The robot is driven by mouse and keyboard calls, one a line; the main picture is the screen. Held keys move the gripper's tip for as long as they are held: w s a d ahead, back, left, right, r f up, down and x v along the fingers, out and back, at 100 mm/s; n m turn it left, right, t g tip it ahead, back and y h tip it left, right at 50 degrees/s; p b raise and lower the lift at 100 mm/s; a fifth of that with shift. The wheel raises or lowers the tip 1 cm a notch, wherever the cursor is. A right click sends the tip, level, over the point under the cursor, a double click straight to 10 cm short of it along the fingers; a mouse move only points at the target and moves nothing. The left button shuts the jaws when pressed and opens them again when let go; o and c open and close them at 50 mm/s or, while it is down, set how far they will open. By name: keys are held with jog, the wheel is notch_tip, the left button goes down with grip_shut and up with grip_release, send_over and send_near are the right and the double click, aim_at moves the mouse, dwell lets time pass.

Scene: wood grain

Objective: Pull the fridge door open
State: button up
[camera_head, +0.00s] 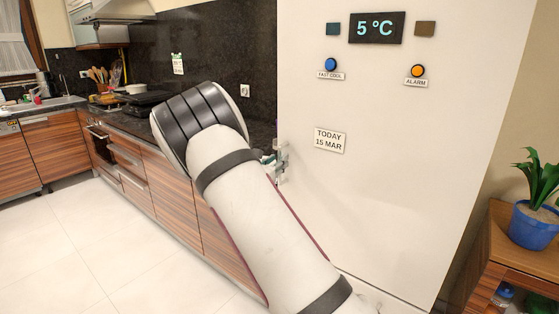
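The fridge door (390,180) is a tall white panel filling the right middle of the head view, and it looks shut. A small grey metal piece (282,160), which looks like the door handle, stands at the door's left edge. My white and black arm reaches up from the bottom and covers much of the area left of the door. Only a small dark and greenish part of what seems to be my gripper (267,158) shows beside the grey piece. Its fingers are mostly hidden behind my arm, so I cannot tell whether they touch or hold the handle.
The door carries a 5 °C display (377,28), buttons and a date label (330,141). Wooden cabinets (165,185) with a dark worktop run along the left. A wooden shelf (500,250) with a potted plant (535,222) stands at right. Tiled floor (70,255) is clear at left.

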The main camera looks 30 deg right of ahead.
jog(key=shift+x, duration=1.15)
grip_shut()
jog(key=shift+a, duration=0.1)
